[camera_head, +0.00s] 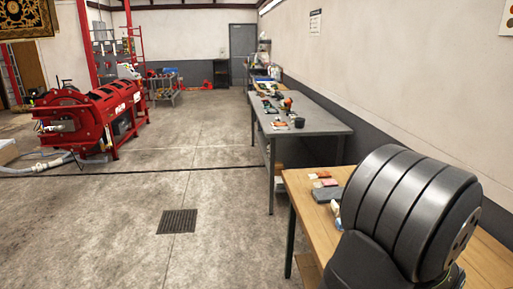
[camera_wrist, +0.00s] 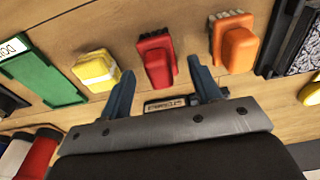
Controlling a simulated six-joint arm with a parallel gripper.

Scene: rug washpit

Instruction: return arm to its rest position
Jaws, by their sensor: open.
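My gripper (camera_wrist: 161,84) shows in the wrist view with its two blue-grey fingers spread and nothing between them in its grip. It hangs over a wooden surface with brushes on it. A red brush (camera_wrist: 155,60) lies just beyond the gap between the fingertips. An orange brush (camera_wrist: 238,45) lies right of the right finger, and a yellow block (camera_wrist: 97,68) lies left of the left finger. In the head view my black arm covers the right part of the wooden table (camera_head: 298,190), and my gripper is hidden there.
A grey bench (camera_head: 310,122) with tools stands beyond the wooden table along the right wall. A red machine (camera_head: 100,118) stands at left. The concrete floor between is clear, with a drain grate (camera_head: 177,221).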

